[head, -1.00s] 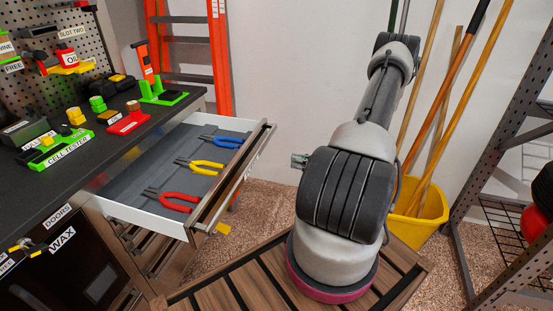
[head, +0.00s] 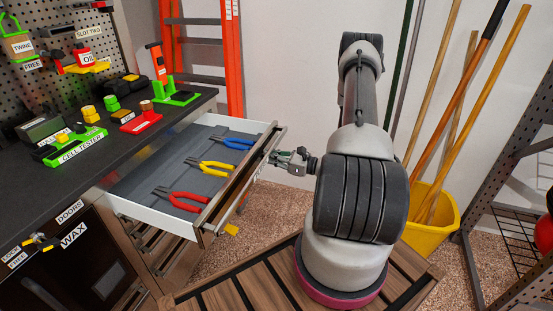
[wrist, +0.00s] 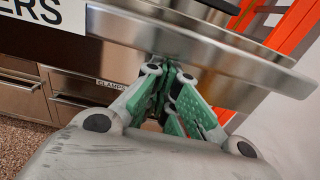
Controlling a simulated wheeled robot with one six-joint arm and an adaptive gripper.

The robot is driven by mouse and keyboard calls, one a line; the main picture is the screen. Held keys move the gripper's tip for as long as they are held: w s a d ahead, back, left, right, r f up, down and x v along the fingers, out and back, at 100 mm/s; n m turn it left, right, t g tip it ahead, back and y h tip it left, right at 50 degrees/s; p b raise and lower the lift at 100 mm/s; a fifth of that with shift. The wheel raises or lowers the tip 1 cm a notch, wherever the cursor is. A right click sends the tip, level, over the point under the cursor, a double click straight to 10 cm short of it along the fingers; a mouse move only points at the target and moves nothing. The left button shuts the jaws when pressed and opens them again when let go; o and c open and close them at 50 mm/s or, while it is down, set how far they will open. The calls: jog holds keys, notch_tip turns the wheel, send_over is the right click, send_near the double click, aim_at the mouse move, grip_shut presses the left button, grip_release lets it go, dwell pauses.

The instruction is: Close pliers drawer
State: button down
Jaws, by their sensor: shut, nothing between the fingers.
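The pliers drawer (head: 122,207) is pulled out of the toolchest, with white sides and a grey floor. Pliers with red handles (head: 188,201), yellow handles (head: 212,166) and blue handles (head: 236,143) lie in it. The drawer's steel front (head: 240,178) faces right, toward my arm. My gripper (head: 276,157) is shut and empty, with its fingertips at the outer side of that front. In the wrist view my gripper's green fingertips (wrist: 172,72) are together just below the steel front edge (wrist: 200,38). I cannot tell whether they touch it.
The black worktop (head: 85,135) left of the drawer carries several labelled holders. An orange ladder (head: 233,60) stands behind. A yellow bucket (head: 430,220) with several poles stands right of my arm. A metal shelf rack (head: 490,200) is at far right.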

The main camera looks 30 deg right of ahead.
aim_at(204, 142)
jog(key=shift+w+a, duration=0.1)
jog(key=x, duration=3)
jog(key=shift+w+a, duration=0.25)
jog(key=shift+d, duration=0.15)
